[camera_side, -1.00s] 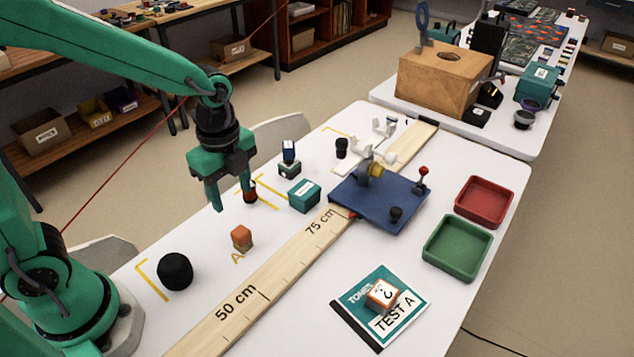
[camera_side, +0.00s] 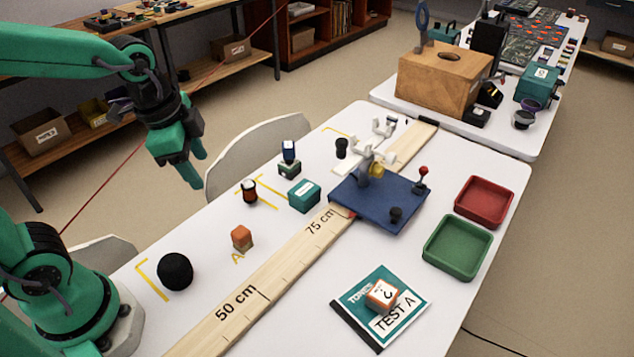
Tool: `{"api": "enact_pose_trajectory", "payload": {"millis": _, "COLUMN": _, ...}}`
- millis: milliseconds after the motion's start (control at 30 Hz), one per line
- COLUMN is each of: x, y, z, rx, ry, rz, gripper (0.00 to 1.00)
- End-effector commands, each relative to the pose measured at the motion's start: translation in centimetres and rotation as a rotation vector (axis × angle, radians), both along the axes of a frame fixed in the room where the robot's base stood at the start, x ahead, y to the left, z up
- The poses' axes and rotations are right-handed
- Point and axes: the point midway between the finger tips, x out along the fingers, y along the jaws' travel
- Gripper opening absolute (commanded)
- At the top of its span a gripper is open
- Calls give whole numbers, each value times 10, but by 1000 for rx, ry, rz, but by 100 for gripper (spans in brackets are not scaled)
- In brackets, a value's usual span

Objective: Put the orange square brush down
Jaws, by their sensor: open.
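A small orange square block with a darker top (camera_side: 241,238), which looks like the orange square brush, stands upright on the white table beside a yellow letter A. My gripper (camera_side: 196,168) is open and empty, up and to the left of the block, apart from it and off the table's far-left edge in the picture. A small dark and red-orange round piece (camera_side: 249,192) stands on the table near yellow corner marks, and nothing touches it.
A black ball (camera_side: 175,271) stands at the near left. A wooden ruler (camera_side: 262,285) runs along the table. A teal box (camera_side: 304,195), a blue fixture board (camera_side: 394,210), a red tray (camera_side: 511,208) and a green tray (camera_side: 430,258) stand farther right. A chair back (camera_side: 262,142) rises beyond the table.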

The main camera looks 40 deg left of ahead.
Motion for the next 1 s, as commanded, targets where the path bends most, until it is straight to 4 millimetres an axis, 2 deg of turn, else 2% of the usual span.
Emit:
{"api": "enact_pose_trajectory", "payload": {"millis": 100, "x": -13, "y": 8, "z": 15, "rx": -54, "ry": -65, "rz": 194, "gripper": 52}}
{"api": "enact_pose_trajectory", "payload": {"millis": 300, "x": -33, "y": 19, "z": 32, "rx": -158, "ry": -157, "rz": 497, "gripper": 52}}
{"api": "enact_pose_trajectory", "payload": {"millis": 500, "x": -46, "y": 25, "z": 40, "rx": -240, "ry": -213, "rz": 691, "gripper": 52}}
{"api": "enact_pose_trajectory", "payload": {"millis": 667, "x": -50, "y": 27, "z": 42, "rx": -263, "ry": -225, "rz": 745, "gripper": 52}}
{"api": "enact_pose_trajectory", "payload": {"millis": 1000, "x": -49, "y": 27, "z": 42, "rx": -264, "ry": -225, "rz": 748, "gripper": 52}}
